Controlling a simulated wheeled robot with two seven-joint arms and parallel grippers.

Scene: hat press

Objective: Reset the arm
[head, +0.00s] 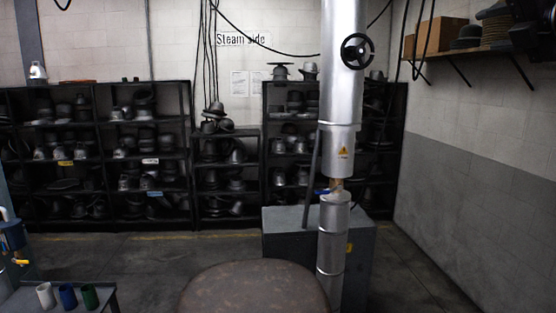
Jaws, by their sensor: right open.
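Neither of my grippers can be made out in the head view. No hand or fingertips show against the floor, the racks or the brown rounded top (250,287) at the bottom middle. The task names no other object.
A silver pipe (342,90) with a black handwheel (355,51) stands right of centre, before a grey cabinet (290,235). Black racks (195,160) of hats line the back wall. A low table (72,306) holds three cups at lower left. Floor at right (410,280) is clear.

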